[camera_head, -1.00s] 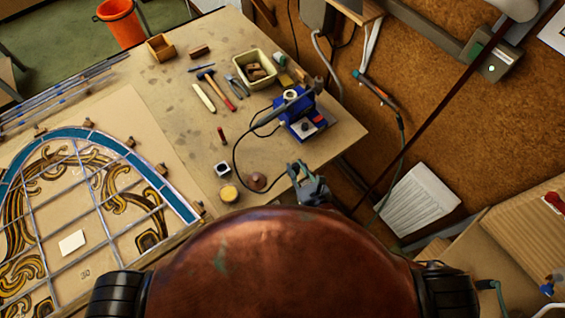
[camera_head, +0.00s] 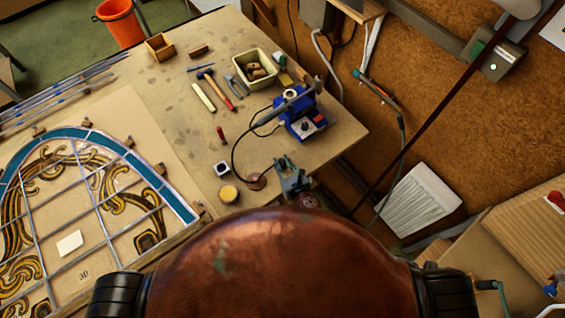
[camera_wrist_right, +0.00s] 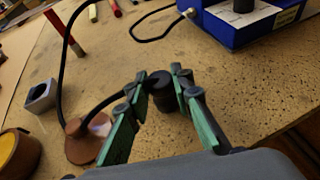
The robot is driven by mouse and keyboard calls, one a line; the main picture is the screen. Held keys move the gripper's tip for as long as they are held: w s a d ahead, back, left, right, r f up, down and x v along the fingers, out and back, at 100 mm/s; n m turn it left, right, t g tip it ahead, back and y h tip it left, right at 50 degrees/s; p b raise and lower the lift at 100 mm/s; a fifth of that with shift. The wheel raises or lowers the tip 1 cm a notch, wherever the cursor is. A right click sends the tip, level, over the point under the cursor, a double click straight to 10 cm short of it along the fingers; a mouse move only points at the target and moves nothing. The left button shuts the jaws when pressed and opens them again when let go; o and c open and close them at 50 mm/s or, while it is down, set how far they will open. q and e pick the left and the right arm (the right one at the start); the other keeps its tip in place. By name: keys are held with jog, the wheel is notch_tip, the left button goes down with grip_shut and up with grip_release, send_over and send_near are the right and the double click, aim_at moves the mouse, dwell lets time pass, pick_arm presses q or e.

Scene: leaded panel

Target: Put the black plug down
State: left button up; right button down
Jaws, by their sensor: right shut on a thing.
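My right gripper (camera_head: 284,165) is over the bench near its front right edge. In the right wrist view, its green-padded fingers (camera_wrist_right: 163,82) are shut on the black plug (camera_wrist_right: 162,95), a short dark cylinder. A black cord (camera_wrist_right: 108,101) runs from the plug to the left. The plug seems to be just above or at the bench top; I cannot tell whether it touches. In the head view the fingers hide most of the plug. My left gripper is not in view.
A blue soldering unit (camera_head: 302,118) stands behind the gripper. To the left are a brown round piece (camera_wrist_right: 88,143), a yellow-topped tin (camera_head: 228,193) and a small grey block (camera_head: 222,169). The leaded panel (camera_head: 75,215) lies farther left. The bench (camera_head: 340,135) ends close on the right.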

jog(key=shift+f, duration=0.2)
jog(key=c, duration=1.7)
grip_release()
jog(key=shift+r, duration=0.15)
jog(key=shift+s+d+r, duration=0.1)
jog(key=shift+s+r, duration=0.05)
jog(key=v, duration=1.1)
jog(key=shift+s+d+r, duration=0.1)
jog(key=shift+s+r, duration=0.05)
jog(key=shift+s, duration=0.15)
